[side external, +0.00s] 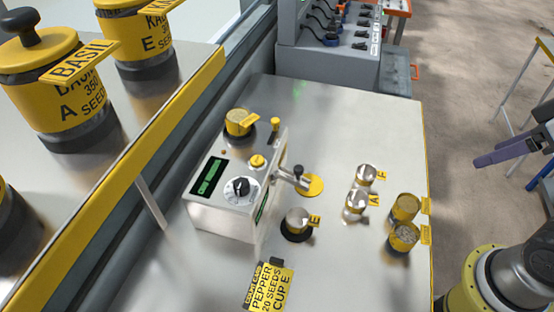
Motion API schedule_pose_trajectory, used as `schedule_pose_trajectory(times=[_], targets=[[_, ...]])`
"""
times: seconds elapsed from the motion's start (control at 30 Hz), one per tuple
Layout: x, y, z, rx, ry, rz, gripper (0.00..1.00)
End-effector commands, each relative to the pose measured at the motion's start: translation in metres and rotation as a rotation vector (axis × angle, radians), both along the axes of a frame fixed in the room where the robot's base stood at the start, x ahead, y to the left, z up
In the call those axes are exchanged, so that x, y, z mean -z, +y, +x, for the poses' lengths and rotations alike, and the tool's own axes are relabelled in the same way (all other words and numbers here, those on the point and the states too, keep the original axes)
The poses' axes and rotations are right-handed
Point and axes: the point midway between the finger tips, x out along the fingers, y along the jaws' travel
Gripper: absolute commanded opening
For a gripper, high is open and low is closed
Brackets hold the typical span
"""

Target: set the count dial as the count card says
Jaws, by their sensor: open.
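The count dial (241,187) is a black knob on a white marked scale, on top of the silver seeder box (222,215). Its setting is too small to read. The count card (268,289) is yellow with a black clip, at the front of the table. It reads pepper, 20 seeds, cup E. My gripper (504,174) is at the right edge, past the table's side and far from the dial. Its fingers are apart with nothing seen between them, and part of it is cut off by the frame.
Green displays (209,176) and a yellow button (258,161) flank the dial. A spout with a black knob (298,171) sticks out right. Cup E (298,222), cups F (366,174) and A (355,204), and yellow jars (404,238) stand on the table (330,115).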

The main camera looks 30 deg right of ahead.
Motion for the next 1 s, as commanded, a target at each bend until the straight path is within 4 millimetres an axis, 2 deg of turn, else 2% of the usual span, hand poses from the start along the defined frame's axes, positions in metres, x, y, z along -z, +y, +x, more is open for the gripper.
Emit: schedule_pose_trajectory(times=[0.07, 0.17, 0.27, 0.47, 0.6, 0.7, 0.83, 1.0], targets=[[0.002, 0.0, -0.005, -0.038, 0.028, -0.02, 0.69], [-0.023, 0.0, -0.001, -0.112, 0.017, -0.058, 0.69], [-0.054, 0.002, 0.013, -0.191, 0.021, -0.094, 0.69], [-0.113, 0.02, 0.059, -0.409, 0.063, -0.16, 0.69], [-0.145, 0.045, 0.102, -0.583, 0.103, -0.201, 0.69], [-0.159, 0.068, 0.133, -0.702, 0.13, -0.226, 0.69], [-0.167, 0.106, 0.171, -0.85, 0.165, -0.255, 0.69], [-0.159, 0.165, 0.213, -1.031, 0.214, -0.286, 0.69]])
